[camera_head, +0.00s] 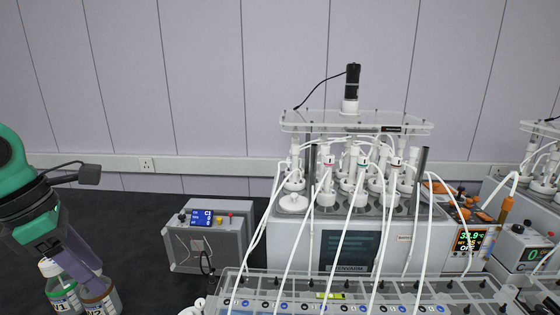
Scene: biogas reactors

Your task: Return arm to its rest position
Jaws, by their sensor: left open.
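My left arm (16,182) comes in from the left edge, green and black. Its gripper (80,262) points down at the lower left, with a purple finger beside the bottles; it is open. Two small bottles stand below it: a clear one with a white cap and green label (64,298), and a brown one (103,303) partly hidden by the finger. I cannot tell whether the finger touches either bottle. My right gripper is not in view.
A grey control box (178,252) with a blue display stands right of the bottles. The biogas reactor unit (283,240), with vessels and many white tubes, fills the middle. A clear-topped rack (240,280) lies in front. Dark bench (140,215) is bare behind the bottles.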

